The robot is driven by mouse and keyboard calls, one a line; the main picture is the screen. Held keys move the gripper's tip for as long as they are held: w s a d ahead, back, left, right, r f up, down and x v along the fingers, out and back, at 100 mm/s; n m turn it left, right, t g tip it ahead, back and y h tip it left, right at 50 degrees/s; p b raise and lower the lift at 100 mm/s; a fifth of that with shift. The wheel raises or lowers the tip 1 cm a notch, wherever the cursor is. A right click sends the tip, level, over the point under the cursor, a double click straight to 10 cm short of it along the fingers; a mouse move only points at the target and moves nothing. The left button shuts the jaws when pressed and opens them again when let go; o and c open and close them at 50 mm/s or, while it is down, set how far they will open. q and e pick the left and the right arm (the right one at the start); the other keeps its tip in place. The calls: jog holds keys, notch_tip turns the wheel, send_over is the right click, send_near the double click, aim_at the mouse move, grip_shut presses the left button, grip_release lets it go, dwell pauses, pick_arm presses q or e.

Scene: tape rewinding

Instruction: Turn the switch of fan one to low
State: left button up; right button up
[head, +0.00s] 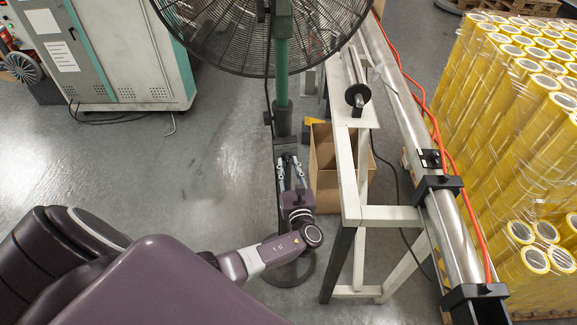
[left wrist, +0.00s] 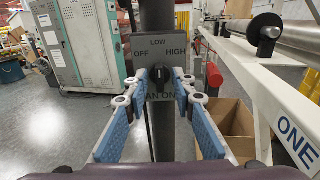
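Fan one's grey switch panel (left wrist: 158,50) is on its pole in the left wrist view. It reads OFF at left, LOW at top and HIGH at right; the label below is partly hidden. The small dark knob (left wrist: 160,72) is in the panel's middle; I cannot tell which mark it points to. The fan (head: 262,30) and its green pole (head: 282,80) show in the head view. My left gripper (head: 290,162) is open at the pole. In the left wrist view, its blue-padded fingers (left wrist: 161,84) flank the knob with gaps. My right gripper is not in view.
A white frame (head: 345,175) marked ONE stands right of the pole, with a cardboard box (head: 325,150) beside it. A long metal roller (head: 455,240) and stacked yellow tape rolls (head: 525,120) are further right. A grey cabinet (head: 110,55) is at back left. Floor at left is clear.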

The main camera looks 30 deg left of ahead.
pick_arm(q)
jog(key=shift+s+d, duration=0.15)
jog(key=shift+d, duration=0.05)
jog(key=v, duration=1.1)
jog(key=shift+s, duration=0.25)
jog(key=shift+d, duration=0.1)
